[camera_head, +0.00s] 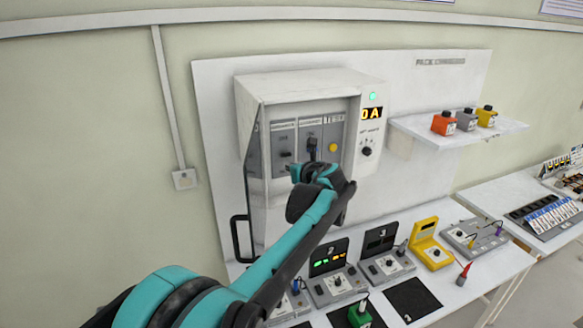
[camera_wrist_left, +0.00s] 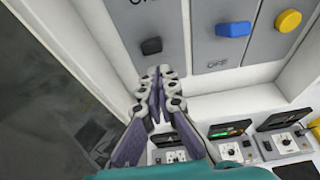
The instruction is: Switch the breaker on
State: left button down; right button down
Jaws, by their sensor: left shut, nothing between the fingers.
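The open grey-white breaker cabinet (camera_head: 300,85) hangs on the wall panel. Inside are a left switch with a black handle (camera_wrist_left: 151,46), a middle switch with a blue handle (camera_wrist_left: 233,29), and a yellow round knob (camera_wrist_left: 288,20) to the right. "OFF" is printed below the blue handle. The black handle also shows in the head view (camera_head: 285,154); the blue one is hidden there by my gripper. My left gripper (camera_head: 312,150) is shut and empty in front of the switches. In the wrist view its fingertips (camera_wrist_left: 160,72) show just below the black handle; contact cannot be told.
The cabinet door (camera_head: 252,170) stands open at the left, with a black handle (camera_head: 241,238). A green lamp and a "0A" display (camera_head: 371,114) are on the cabinet's right. Below, the bench holds several small devices, including a yellow one (camera_head: 431,248). A shelf (camera_head: 410,128) is at right.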

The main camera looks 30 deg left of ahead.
jog(key=shift+r+p, duration=0.5)
jog(key=shift+r, duration=0.05)
jog(key=shift+f, duration=0.1)
